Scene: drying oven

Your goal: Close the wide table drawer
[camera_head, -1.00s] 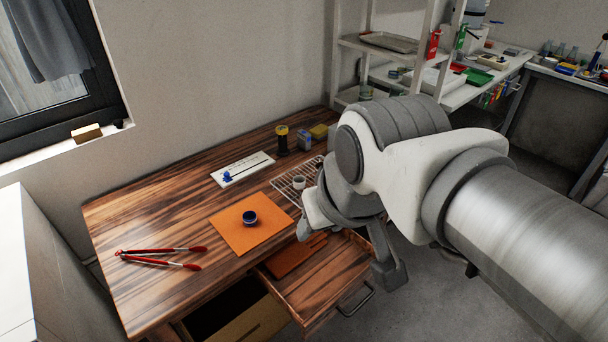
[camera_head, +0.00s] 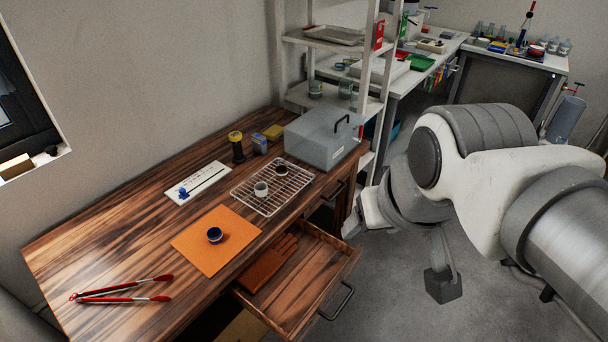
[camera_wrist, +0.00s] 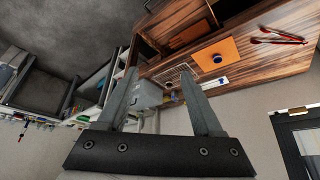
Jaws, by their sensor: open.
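The wide table drawer (camera_head: 318,270) is pulled open at the front of the wooden table (camera_head: 110,235) in the head view. Its bar handle (camera_head: 340,302) faces the floor side, and brown gloves (camera_head: 268,264) lie inside at the left. My gripper (camera_wrist: 158,82) is open and empty in the wrist view, its two fingers spread apart. In the head view my arm is right of the drawer, with a clear gap to the handle. The wrist view shows the table upside down beyond the fingers.
Shelves (camera_head: 325,45) stand behind. The floor (camera_head: 395,300) before the drawer is clear.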

